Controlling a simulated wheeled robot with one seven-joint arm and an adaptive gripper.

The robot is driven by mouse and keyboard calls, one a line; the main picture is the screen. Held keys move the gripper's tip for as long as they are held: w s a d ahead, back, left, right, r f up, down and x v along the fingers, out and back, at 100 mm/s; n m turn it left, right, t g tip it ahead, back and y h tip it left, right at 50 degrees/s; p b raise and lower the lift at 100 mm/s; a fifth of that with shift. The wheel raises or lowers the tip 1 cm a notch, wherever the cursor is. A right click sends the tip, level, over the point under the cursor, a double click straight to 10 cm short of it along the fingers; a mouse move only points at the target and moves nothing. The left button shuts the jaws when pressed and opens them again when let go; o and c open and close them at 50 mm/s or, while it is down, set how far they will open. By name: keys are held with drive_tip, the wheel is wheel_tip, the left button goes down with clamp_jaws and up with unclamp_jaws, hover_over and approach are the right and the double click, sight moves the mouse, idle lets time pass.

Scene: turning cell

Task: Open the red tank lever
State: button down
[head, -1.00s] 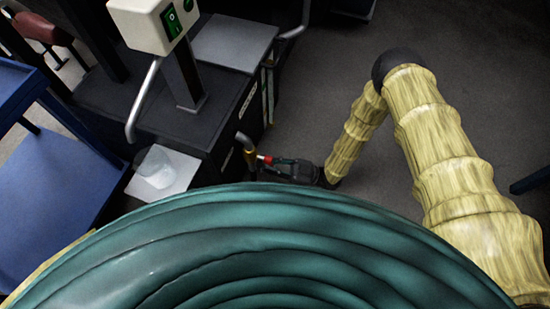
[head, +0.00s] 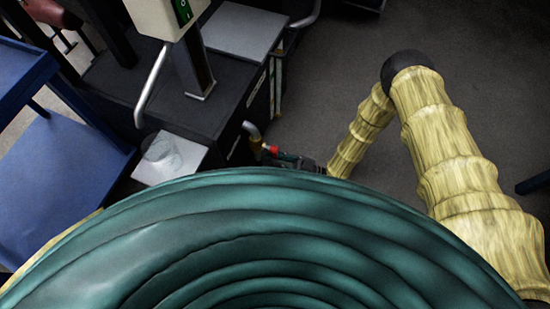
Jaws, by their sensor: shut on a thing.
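The red lever (head: 271,149) sits on a brass valve (head: 256,147) below a grey bent pipe (head: 251,130) at the right side of the dark machine base. My gripper (head: 282,155) reaches in from the right and is shut on the red lever. The lower part of my gripper is hidden behind my own green body in the foreground. Only a short piece of the lever shows, so its exact angle is hard to tell.
The dark machine base (head: 222,110) stands left of my gripper. A clear container (head: 163,155) sits on a white plate (head: 187,155) beside it. A blue cart (head: 55,170) stands at the left. The grey floor (head: 320,75) behind my arm is clear.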

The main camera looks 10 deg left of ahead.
drive_tip(key=c, duration=1.4)
unclamp_jaws()
drive_tip(key=shift+d+f, duration=0.1)
drive_tip(key=v, duration=1.2)
